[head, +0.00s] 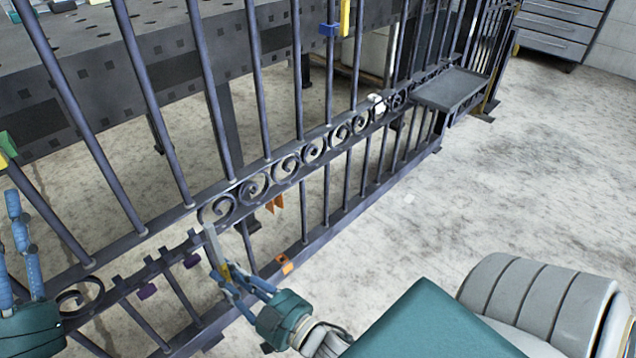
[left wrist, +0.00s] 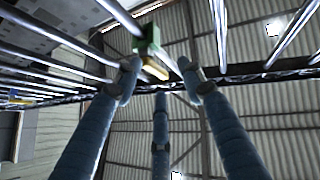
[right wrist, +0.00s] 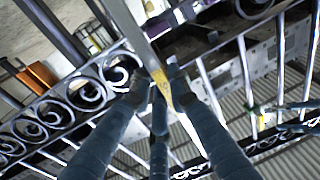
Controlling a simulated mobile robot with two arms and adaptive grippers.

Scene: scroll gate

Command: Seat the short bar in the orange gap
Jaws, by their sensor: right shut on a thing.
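The short bar is a grey, slim bar (head: 212,244) with a yellow band. My right gripper (head: 228,277) is shut on it near the yellow band, and the bar stands up from the fingers, in front of the gate's lower section. In the right wrist view the bar (right wrist: 133,30) runs up from between the fingertips. The orange gap lies to its right, with an orange upper marker (head: 275,203) under the scroll band and an orange lower marker (head: 285,265) on the bottom rail. The bar is apart from both. My left gripper (head: 17,225) is open and empty at the left edge.
The gate's scroll band (head: 310,152) and upright bars cross the view. Purple markers (head: 192,261) sit left of the held bar. A green block (left wrist: 147,40) is near my left fingertips. A grey shelf (head: 450,90) juts out farther right. Floor right of the gate is clear.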

